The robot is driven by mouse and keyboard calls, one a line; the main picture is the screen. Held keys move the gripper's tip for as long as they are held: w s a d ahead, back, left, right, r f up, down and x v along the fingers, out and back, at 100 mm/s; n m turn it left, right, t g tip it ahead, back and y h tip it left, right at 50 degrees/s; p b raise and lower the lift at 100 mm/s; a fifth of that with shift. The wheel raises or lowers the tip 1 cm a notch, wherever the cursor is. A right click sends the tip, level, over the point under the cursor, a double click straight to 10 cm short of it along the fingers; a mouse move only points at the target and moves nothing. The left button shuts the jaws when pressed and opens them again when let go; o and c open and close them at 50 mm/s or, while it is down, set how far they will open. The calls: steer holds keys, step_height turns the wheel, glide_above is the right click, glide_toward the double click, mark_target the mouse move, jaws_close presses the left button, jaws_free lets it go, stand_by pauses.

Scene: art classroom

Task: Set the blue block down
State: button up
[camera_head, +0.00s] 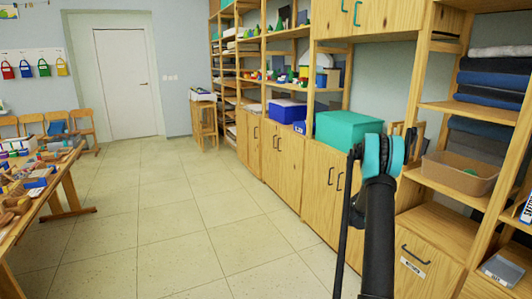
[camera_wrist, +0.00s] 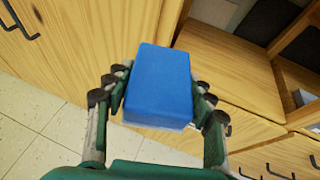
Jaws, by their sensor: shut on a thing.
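The blue block (camera_wrist: 160,78) is a plain rectangular block in the wrist view. The block is held in the air, above the floor and in front of the wooden cabinets. In the head view my arm reaches toward the shelves at the right. The block cannot be made out there, and the gripper fingers are hidden behind the arm.
Wooden shelves and cabinets (camera_head: 290,178) line the right wall. A teal box (camera_head: 345,130), a blue box (camera_head: 287,110) and a brown bin (camera_head: 459,172) stand on them. A cluttered table (camera_head: 68,176) is at the left. The tiled floor (camera_head: 170,228) between is clear.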

steer(key=s+a+r+n+t+y, duration=0.15)
steer(key=a+r, duration=0.25)
steer(key=a, duration=0.6)
steer(key=s+a+r+n+t+y, duration=0.15)
steer(key=a+r, duration=0.25)
steer(key=a, duration=0.6)
steer(key=s+a+r+n+y, duration=0.1)
steer(key=s+a+r, duration=0.1)
steer(key=s+a, duration=0.4)
steer(key=s+a+r+n+t+y, duration=0.1)
steer(key=s+a+r+n+y, duration=0.1)
steer(key=s+a, duration=0.5)
steer(key=a+r, duration=0.1)
steer(key=a, duration=0.3)
steer(key=shift+s+a+r+n, duration=0.15)
steer(key=shift+a+n, duration=0.15)
steer(key=shift+a, duration=0.05)
